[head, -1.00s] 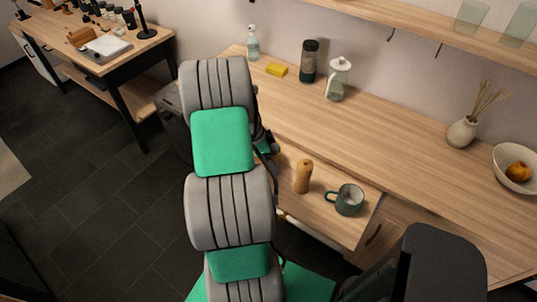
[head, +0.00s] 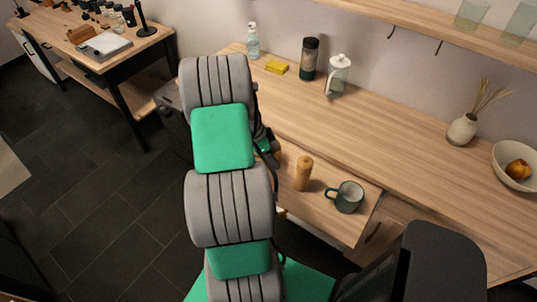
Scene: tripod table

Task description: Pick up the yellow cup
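I cannot make out a clear yellow cup in the head view. A small yellowish-tan patch (head: 277,154) shows at the right edge of my arm, mostly hidden; I cannot tell what it is. A dark teal mug (head: 349,197) stands upright on the lower wooden surface, its handle to the left. The dark end part of my arm (head: 264,139) shows only in part behind the grey and green arm links. Its fingers are hidden, so I cannot tell whether my gripper is open or holds anything.
A wooden mill (head: 303,173) stands left of the mug. On the counter (head: 400,150) are a yellow sponge (head: 277,67), a clear bottle (head: 253,42), a dark jar (head: 309,59), a glass jug (head: 338,75), a reed vase (head: 462,130) and a bowl (head: 507,182). The counter's middle is clear.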

